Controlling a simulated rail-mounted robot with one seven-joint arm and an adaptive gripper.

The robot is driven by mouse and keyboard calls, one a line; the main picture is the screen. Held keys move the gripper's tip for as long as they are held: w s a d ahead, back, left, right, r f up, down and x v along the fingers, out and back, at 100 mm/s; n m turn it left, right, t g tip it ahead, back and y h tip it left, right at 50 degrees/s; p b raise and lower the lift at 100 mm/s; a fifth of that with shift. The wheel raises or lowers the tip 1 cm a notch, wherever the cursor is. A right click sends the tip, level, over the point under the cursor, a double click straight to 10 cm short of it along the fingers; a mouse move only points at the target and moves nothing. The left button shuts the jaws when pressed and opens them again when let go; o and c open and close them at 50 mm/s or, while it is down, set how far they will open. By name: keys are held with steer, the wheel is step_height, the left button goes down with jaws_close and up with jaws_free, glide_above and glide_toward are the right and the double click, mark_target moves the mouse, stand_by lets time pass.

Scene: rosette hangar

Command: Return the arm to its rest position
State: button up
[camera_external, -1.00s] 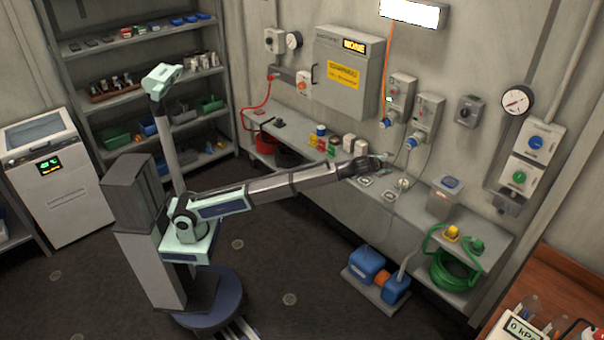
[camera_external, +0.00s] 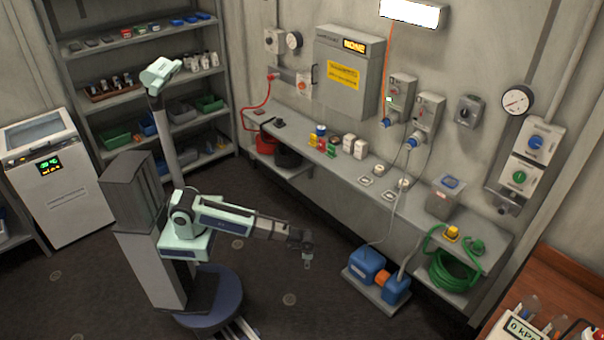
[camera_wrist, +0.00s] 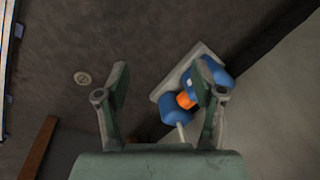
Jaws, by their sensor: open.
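My gripper (camera_external: 307,258) hangs over the open dark floor in the external view, to the left of the blue pump and clear of the wall bench. My arm reaches from its column to the right, bent down at the wrist. In the wrist view my gripper (camera_wrist: 160,97) has its two fingers spread apart with nothing between them. It points down at the floor. The right finger overlaps the view of the blue and orange pump (camera_wrist: 174,110), which stands lower down.
The pump (camera_external: 368,265) sits on a grey plate on the floor. The grey bench (camera_external: 400,212) runs along the wall with several small items and a coiled green hose (camera_external: 455,272). Shelves (camera_external: 130,95) stand behind my column. The floor (camera_external: 270,290) around my base is clear.

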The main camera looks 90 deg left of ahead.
steer(key=s+d+f+g+p, duration=0.1)
steer(key=s+d+f+g, duration=0.1)
steer(key=s, duration=1)
steer(key=s+d+f+g+h, duration=0.1)
steer(key=s+f, duration=0.3)
steer(key=s, duration=0.9)
steer(key=s+d+f+g+h+p, duration=0.1)
steer(key=s+d+f+g, duration=0.2)
steer(key=s, duration=1)
steer(key=shift+d+f+n+g+p, duration=0.15)
steer(key=shift+f+n+g+p, duration=0.25)
steer(key=shift+f, duration=0.15)
